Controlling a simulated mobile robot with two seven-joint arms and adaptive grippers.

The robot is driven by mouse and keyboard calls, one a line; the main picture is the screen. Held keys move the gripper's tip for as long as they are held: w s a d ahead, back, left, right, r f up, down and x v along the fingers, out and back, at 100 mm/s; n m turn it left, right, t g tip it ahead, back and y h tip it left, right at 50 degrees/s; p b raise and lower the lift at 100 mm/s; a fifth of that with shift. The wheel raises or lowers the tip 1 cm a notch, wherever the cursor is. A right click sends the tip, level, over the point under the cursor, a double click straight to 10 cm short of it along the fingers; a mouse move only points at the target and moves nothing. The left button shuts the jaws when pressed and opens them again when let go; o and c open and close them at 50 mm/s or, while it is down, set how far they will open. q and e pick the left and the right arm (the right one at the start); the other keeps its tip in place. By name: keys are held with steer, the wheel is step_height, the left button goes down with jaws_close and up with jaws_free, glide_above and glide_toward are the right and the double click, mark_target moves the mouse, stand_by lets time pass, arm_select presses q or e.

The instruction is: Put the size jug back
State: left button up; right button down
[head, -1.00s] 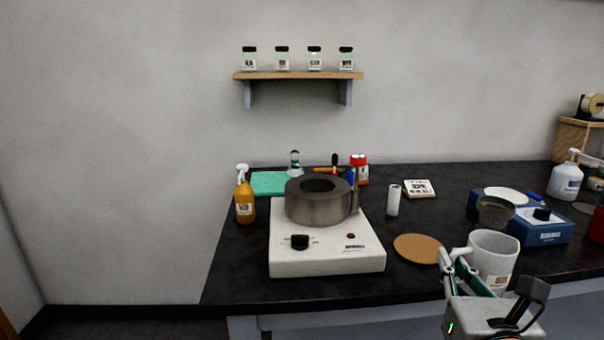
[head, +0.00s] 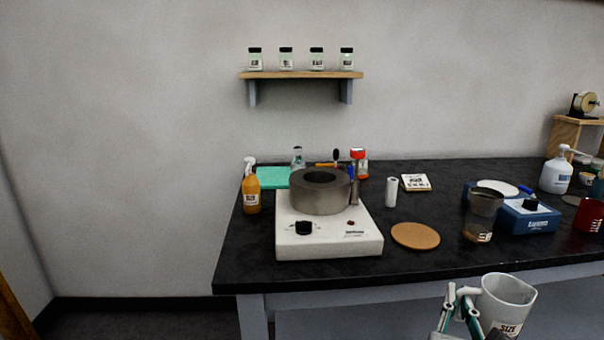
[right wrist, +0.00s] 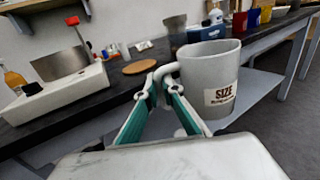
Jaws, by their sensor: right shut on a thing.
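The size jug (head: 511,296) is a light grey jug with a white label reading SIZE, low at the right of the head view, in front of the bench edge. My right gripper (head: 462,300) is shut on its handle, at the jug's left side. In the right wrist view the jug (right wrist: 218,75) is upright or nearly so, and the gripper fingers (right wrist: 160,85) meet at the handle. A round cork mat (head: 415,236) lies bare on the black bench, and it also shows in the right wrist view (right wrist: 139,68). My left gripper is out of view.
A white hotplate (head: 330,240) with a grey ring-shaped pot (head: 320,192) stands left of the cork mat. A translucent beaker (head: 481,217) and a blue device (head: 533,219) stand right of it. A white cylinder (head: 391,192) is behind. The black bench's (head: 350,273) front edge lies between jug and mat.

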arm_select(q)
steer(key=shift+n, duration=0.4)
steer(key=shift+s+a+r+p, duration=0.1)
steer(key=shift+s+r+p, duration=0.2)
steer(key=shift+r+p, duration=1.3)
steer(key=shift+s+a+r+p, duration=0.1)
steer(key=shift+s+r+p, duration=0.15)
steer(key=shift+p, duration=2.65)
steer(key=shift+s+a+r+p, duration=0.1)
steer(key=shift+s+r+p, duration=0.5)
steer(key=shift+p, duration=1.65)
arm_select(e)
steer(key=s+a+r+n+t+y, duration=0.1)
steer(key=s+a+r+n+y, duration=0.1)
steer(key=s+n+y, duration=0.2)
steer(key=shift+s+n+t+y, duration=0.35)
steer(key=shift+s+y, duration=1.35)
steer(key=shift+s, duration=2.5)
